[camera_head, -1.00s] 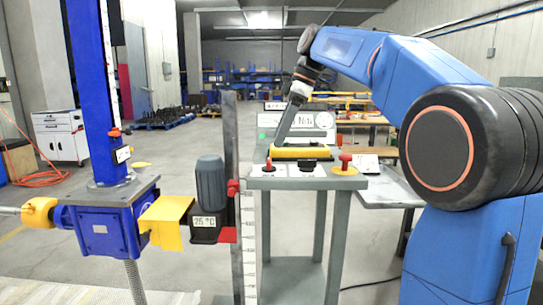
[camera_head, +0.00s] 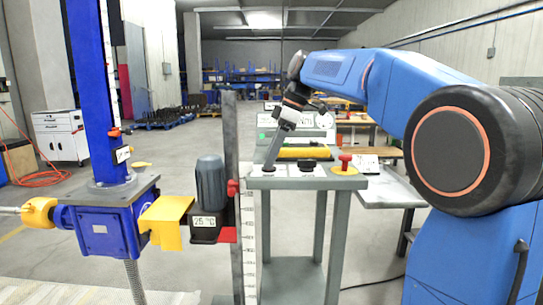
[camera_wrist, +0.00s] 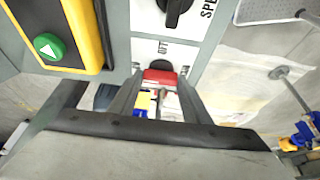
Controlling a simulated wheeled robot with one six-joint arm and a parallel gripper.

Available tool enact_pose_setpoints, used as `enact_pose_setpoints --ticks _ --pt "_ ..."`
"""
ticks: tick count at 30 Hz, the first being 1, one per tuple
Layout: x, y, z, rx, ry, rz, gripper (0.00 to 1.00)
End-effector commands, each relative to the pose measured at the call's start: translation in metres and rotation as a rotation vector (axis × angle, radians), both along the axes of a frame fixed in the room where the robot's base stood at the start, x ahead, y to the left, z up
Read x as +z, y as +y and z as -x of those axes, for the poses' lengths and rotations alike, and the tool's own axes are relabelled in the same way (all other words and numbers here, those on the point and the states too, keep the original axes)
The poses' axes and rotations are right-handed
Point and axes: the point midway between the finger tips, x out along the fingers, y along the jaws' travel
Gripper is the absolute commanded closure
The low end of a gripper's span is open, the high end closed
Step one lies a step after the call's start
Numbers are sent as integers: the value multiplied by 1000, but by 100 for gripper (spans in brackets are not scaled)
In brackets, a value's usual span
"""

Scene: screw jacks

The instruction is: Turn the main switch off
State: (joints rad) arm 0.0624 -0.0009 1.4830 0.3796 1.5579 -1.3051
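The main switch looks like the small red handle (camera_wrist: 160,77) on a white plate at the left front corner of the control table. In the wrist view it lies between my gripper's fingertips. My gripper (camera_head: 269,167) points down at that corner in the head view and hides the red handle there. In the wrist view my gripper (camera_wrist: 160,84) has its two fingers apart, one on each side of the red handle, with narrow gaps that I can barely make out. I see no firm grip on it.
A black knob (camera_head: 309,165) sits right of the switch, then a red mushroom button (camera_head: 346,160) on yellow. A yellow-edged box with a green button (camera_wrist: 50,47) lies behind. A screw jack (camera_head: 100,230) and a grey motor (camera_head: 211,184) stand left.

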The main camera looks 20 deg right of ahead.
Motion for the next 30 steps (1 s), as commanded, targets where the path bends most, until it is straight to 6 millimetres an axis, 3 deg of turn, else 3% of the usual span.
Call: enact_pose_setpoints --ticks 14,30 --pt "0 0 1 -68 -1 -1 79" --pt "1 3 4 -515 -2 0 79"
